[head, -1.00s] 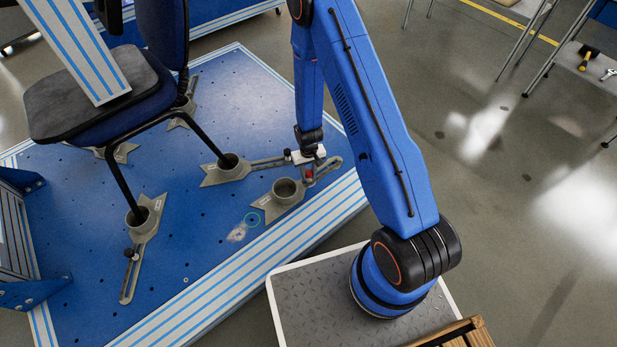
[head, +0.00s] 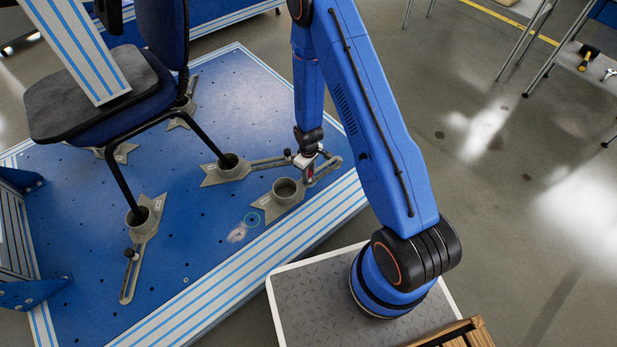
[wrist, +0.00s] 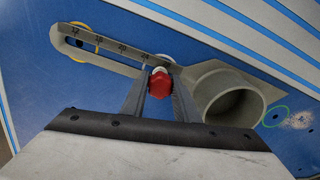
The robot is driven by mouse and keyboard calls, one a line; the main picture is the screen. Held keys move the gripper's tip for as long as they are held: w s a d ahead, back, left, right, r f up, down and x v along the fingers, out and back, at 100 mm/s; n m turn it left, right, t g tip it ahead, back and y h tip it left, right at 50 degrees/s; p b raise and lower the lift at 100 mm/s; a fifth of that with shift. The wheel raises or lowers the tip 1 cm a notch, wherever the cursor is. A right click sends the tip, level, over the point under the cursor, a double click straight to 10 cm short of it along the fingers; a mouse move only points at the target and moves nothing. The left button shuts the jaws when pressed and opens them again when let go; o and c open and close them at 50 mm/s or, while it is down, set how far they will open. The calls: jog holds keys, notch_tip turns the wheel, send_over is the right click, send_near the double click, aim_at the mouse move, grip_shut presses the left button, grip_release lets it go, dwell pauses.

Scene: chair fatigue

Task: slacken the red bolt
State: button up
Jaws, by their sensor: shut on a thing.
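The red bolt (wrist: 159,84) sits between the fingertips of my gripper (wrist: 158,88) in the wrist view, with both fingers closed against its head. It stands at the slotted arm (wrist: 105,47) of a grey foot clamp, close to the clamp's round cup (wrist: 230,97). In the head view my gripper (head: 308,172) reaches down onto this clamp, and a bit of the red bolt (head: 310,171) shows there. The clamp's empty cup (head: 287,189) is just to the left and below. The bolt's shank is hidden.
The clamp rests on a blue perforated platform (head: 205,260). A blue and black office chair (head: 90,105) stands at the left, its legs in other cup clamps (head: 142,218). A striped rail (head: 240,260) edges the platform. A green ring mark (head: 252,219) lies near the cup.

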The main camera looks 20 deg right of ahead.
jog(key=shift+n, duration=0.8)
jog(key=n, duration=0.4)
jog(key=o, duration=1.1)
jog(key=shift+c, duration=0.2)
jog(key=shift+m, duration=2.1)
